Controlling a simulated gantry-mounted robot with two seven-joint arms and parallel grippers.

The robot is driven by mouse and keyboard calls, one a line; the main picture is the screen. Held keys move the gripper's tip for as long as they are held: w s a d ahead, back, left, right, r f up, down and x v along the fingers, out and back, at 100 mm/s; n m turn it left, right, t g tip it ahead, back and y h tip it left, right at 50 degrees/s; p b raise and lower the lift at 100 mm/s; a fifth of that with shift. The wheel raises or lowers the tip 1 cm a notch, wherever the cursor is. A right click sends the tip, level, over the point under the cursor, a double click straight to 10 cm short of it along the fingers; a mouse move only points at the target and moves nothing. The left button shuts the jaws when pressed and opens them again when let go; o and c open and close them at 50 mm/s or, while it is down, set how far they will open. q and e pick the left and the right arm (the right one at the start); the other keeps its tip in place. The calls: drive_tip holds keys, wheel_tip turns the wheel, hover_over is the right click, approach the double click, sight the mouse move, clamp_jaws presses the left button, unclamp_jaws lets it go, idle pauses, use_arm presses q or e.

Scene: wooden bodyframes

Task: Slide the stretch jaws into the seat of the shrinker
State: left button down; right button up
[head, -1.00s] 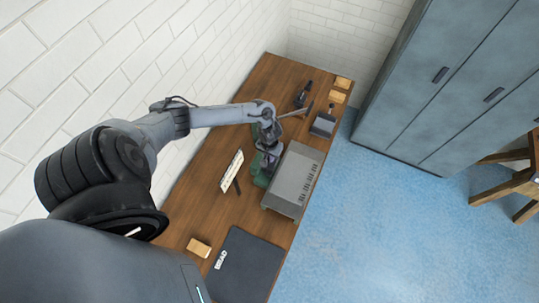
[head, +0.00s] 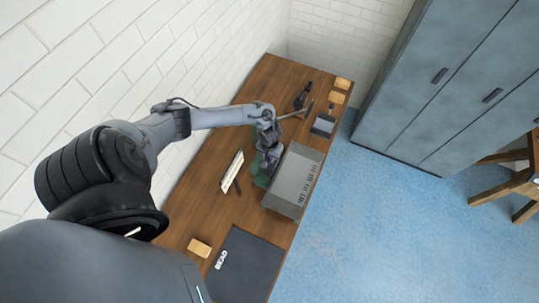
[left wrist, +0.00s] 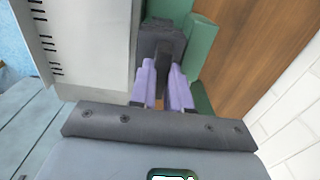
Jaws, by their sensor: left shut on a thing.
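The shrinker (head: 261,181) is a green machine on the bench, partly hidden by my arm. Its green body (left wrist: 201,48) shows beside a dark grey block in the left wrist view. My left gripper (head: 268,158) is low over the shrinker, pointing down. In the left wrist view its two purple fingers (left wrist: 163,76) are shut on a dark narrow piece, which looks like the stretch jaws (left wrist: 162,62). This piece lies against the dark grey block; I cannot tell where one ends and the other begins, or how deep it sits. My right gripper is out of view.
A grey slotted metal box (head: 293,181) stands close to the right of the shrinker. A cream panel (head: 232,171) lies to the left. A dark mat (head: 246,264) and a wooden block (head: 199,247) are nearer. Small tools and blocks are at the far end.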

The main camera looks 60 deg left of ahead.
use_arm(q)
drive_tip(key=shift+w+f+b, duration=0.1)
drive_tip(key=shift+f+b, duration=0.75)
drive_tip(key=shift+f, duration=0.85)
idle(0.6)
drive_tip(key=c, duration=1)
unclamp_jaws()
drive_tip(key=shift+f, duration=0.1)
wheel_tip(320, 180, up, 11)
drive_tip(key=shift+p, duration=0.8)
